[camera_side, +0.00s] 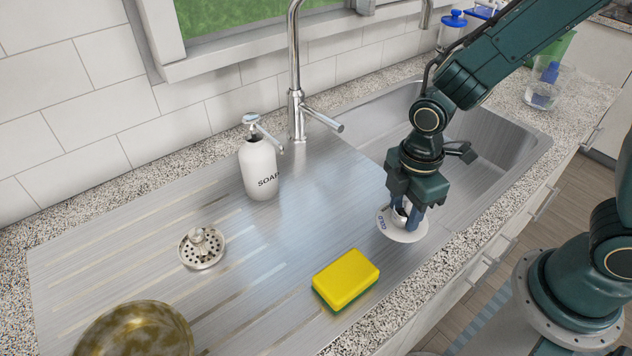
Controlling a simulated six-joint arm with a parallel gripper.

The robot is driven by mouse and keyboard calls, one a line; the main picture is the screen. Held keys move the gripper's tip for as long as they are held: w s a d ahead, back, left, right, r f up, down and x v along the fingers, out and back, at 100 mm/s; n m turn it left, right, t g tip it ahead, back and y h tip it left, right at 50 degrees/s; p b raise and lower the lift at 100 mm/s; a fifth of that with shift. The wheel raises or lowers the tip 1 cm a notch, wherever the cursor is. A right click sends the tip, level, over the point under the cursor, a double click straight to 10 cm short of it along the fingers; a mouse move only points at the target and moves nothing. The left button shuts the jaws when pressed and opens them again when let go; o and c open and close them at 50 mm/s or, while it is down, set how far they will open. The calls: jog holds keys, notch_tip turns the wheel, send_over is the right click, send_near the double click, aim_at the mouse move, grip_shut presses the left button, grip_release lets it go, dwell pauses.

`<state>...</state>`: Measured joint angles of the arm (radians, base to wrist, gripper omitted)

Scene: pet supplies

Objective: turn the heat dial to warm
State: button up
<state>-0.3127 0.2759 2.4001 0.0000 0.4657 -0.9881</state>
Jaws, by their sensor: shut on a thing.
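The heat dial (388,226) is a round white disc on the steel drainboard, at the right of the middle, near the sink basin. Blue lettering shows on its left part; it is too small to read surely but looks like "COLD". My gripper (407,217) points down over the dial. Its fingers are shut on the pale knob at the dial's centre. The fingers hide much of the knob, and no warm mark can be made out.
A yellow and green sponge (346,278) lies to the dial's lower left. A white soap bottle (258,168), a tap (297,110), a drain strainer (202,248) and a brownish bowl (135,332) stand further left. The sink basin (500,140) is behind my gripper.

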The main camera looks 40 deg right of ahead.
aim_at(405, 208)
jog(key=m, duration=1.1)
jog(key=shift+w+m, duration=0.1)
jog(key=shift+m, duration=0.2)
dwell(0.4)
jog(key=o, duration=1)
jog(key=shift+c, duration=0.2)
jog(key=shift+r, duration=0.15)
notch_tip(405, 208, up, 14)
jog(key=shift+f, duration=0.2)
